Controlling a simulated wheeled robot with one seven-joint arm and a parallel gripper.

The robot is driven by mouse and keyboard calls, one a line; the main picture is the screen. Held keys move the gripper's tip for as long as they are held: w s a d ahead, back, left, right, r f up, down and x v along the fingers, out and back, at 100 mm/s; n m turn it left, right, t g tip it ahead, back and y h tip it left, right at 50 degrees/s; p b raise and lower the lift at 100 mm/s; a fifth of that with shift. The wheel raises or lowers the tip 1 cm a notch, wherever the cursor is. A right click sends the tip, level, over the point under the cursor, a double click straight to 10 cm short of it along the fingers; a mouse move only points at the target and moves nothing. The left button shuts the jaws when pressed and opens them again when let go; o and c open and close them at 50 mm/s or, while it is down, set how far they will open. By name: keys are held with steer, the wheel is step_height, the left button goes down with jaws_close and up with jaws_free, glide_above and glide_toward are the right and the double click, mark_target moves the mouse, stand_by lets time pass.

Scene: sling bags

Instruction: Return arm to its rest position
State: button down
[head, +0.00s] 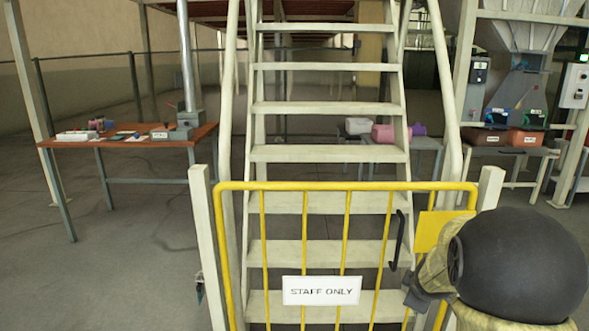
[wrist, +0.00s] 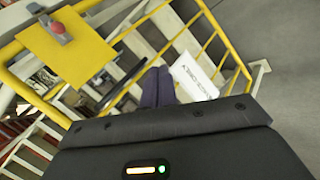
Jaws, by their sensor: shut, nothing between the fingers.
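My arm (head: 520,265) fills the lower right of the head view, in front of the right end of a yellow gate. My gripper's fingers (wrist: 157,84) show in the wrist view as a dark pair, closed together and empty. In that view they appear beside the gate's black handle (wrist: 124,88) and the white sign (wrist: 195,78); I cannot tell the distance or whether they touch. In the head view the gripper is mostly hidden by my arm. The black handle (head: 398,240) stands upright on the gate there.
The yellow gate (head: 348,187) with a "STAFF ONLY" sign (head: 321,290) stands across the stairs (head: 328,153). A wooden table (head: 140,142) is at left; bins (head: 482,138) stand at right.

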steer(key=s+a+f+m+g+y, duration=0.1)
steer(key=s+a+f+m+g, duration=0.2)
steer(key=s+a+m, duration=0.55)
steer(key=s+a+f+m+g+y, duration=0.2)
steer(key=s+a, duration=0.4)
steer(key=s, duration=0.7)
step_height(320, 180, up, 28)
steer(key=p, duration=2.8)
